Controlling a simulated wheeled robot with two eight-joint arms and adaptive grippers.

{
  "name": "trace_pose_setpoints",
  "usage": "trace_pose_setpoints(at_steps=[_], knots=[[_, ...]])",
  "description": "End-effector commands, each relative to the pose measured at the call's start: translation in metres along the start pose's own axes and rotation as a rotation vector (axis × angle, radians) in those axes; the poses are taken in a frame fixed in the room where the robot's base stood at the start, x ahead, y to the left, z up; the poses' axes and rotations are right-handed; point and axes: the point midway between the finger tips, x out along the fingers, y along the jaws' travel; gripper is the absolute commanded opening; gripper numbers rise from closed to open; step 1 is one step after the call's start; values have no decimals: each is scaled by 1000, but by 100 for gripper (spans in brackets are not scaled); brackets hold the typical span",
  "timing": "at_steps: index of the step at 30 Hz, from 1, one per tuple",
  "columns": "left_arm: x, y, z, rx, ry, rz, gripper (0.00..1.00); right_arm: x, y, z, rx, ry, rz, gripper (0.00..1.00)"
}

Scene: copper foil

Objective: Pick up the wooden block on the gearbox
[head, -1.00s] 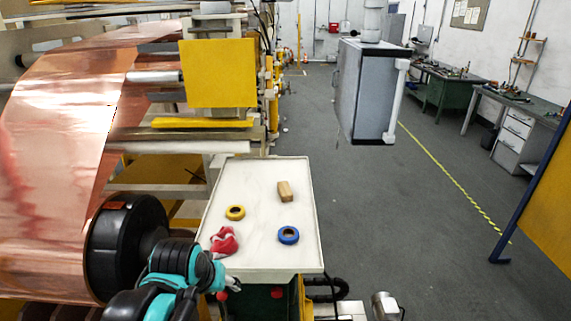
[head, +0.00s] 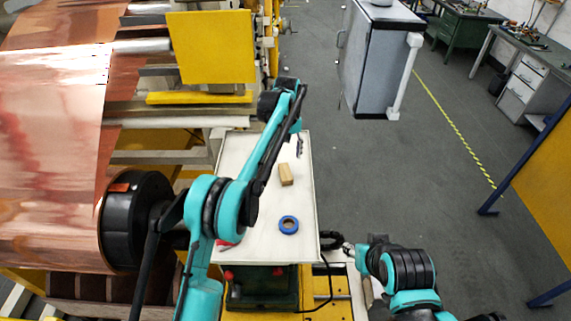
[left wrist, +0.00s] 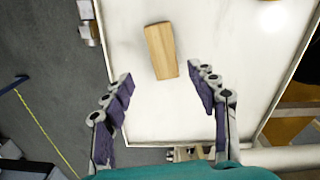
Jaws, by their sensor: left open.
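The wooden block (head: 286,175) lies on the white tray top (head: 261,247) of the gearbox. In the head view, my left gripper (head: 299,147) is over the far right part of the tray, just beyond the block. In the left wrist view, my left gripper (left wrist: 161,72) is open and empty. Its fingers are spread to either side, with the block (left wrist: 160,48) lying ahead, lined up with the gap between them. My right gripper (head: 347,248) is low beside the tray's near right corner; its jaws are too small to read.
A blue tape roll (head: 288,225) sits nearer on the tray. A copper foil web (head: 50,140) and yellow panel (head: 211,47) stand left and behind. A grey cabinet (head: 378,65) stands beyond; open floor lies right.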

Motion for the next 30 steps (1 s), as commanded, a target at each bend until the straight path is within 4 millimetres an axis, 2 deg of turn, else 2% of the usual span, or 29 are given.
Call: trace_pose_setpoints(at_steps=[11, 19, 28, 30], knots=[[38, 0, 0, -3, -7, -3, 59, -9, 0, -6, 0, 0, 0, 40], [75, -5, 2, -3, -6, -3, 59, -20, 0, -14, 0, 0, 0, 40], [82, -5, 2, -3, -6, -3, 59, -20, 0, -14, 0, 0, 0, 40], [81, -5, 2, -3, -6, -3, 40, -20, 0, -14, 0, 0, 0, 40]])
